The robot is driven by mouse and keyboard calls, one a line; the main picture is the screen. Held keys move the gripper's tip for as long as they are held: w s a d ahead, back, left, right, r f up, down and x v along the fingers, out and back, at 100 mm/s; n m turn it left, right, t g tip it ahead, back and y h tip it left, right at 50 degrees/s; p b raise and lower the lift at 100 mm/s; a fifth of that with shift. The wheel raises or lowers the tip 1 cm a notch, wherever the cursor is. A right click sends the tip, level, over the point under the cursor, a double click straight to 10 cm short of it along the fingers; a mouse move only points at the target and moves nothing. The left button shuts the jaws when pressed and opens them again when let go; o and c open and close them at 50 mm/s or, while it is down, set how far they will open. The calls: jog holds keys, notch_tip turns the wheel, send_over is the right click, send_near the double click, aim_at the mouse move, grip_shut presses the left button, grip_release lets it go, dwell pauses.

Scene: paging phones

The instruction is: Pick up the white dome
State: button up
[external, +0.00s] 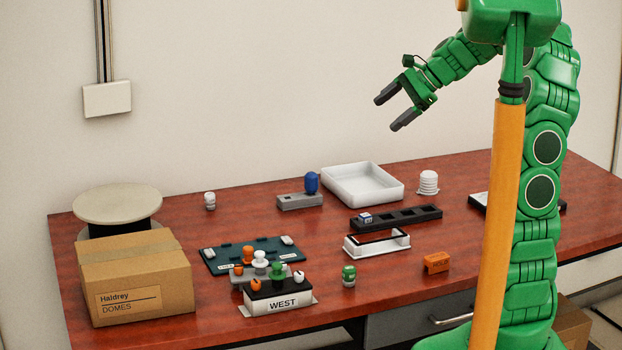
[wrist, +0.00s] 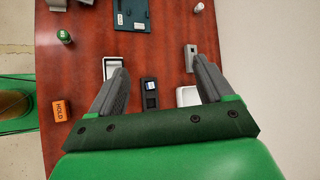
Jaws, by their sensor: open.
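Several small white pieces could be the white dome. A small white round-topped piece (external: 210,200) stands alone at the back left of the table and shows at the top of the wrist view (wrist: 198,8). A white knob (external: 260,259) sits in the grey rack, and another white piece (external: 299,277) is on the WEST box (external: 273,301). A ribbed white stack (external: 428,182) stands at the back right. My gripper (external: 386,114) is open and empty, high above the back of the table; its two fingers show in the wrist view (wrist: 160,66).
A white tray (external: 362,196), a grey block with a blue egg-shaped piece (external: 312,183), and a black slotted strip (external: 425,215) lie below my gripper. A cardboard box (external: 135,278) and a round spool (external: 117,204) fill the left end. An orange HOLD block (external: 436,263) is at the front.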

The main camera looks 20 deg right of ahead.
jog(key=w+d+f+m+t+h, duration=0.1)
jog(key=w+d+f+m+t, duration=0.15)
jog(key=w+d+m, duration=0.55)
jog(key=w+d+f+m+t, duration=0.1)
jog(key=w+d+m+t, duration=0.2)
jog(key=d, duration=0.8)
jog(key=w+d+f+m+t+h, duration=0.1)
jog(key=w+d+f+m+t, duration=0.1)
jog(key=w+d+m, duration=0.6)
jog(key=n, duration=0.4)
send_near(426, 183)
jog(key=w, duration=0.1)
jog(key=w+f, duration=0.1)
jog(key=w, duration=0.2)
jog(key=shift+d+f, duration=0.3)
jog(key=shift+d, duration=0.05)
jog(key=shift+f, duration=0.45)
jog(key=shift+w+a+f, duration=0.15)
jog(key=shift+w, duration=0.1)
jog(key=shift+r+x, duration=0.15)
jog(key=shift+x, duration=1.65)
jog(key=shift+r+x, duration=0.1)
jog(key=shift+x, duration=1.7)
jog(key=shift+w, duration=0.1)
jog(key=c, duration=1)
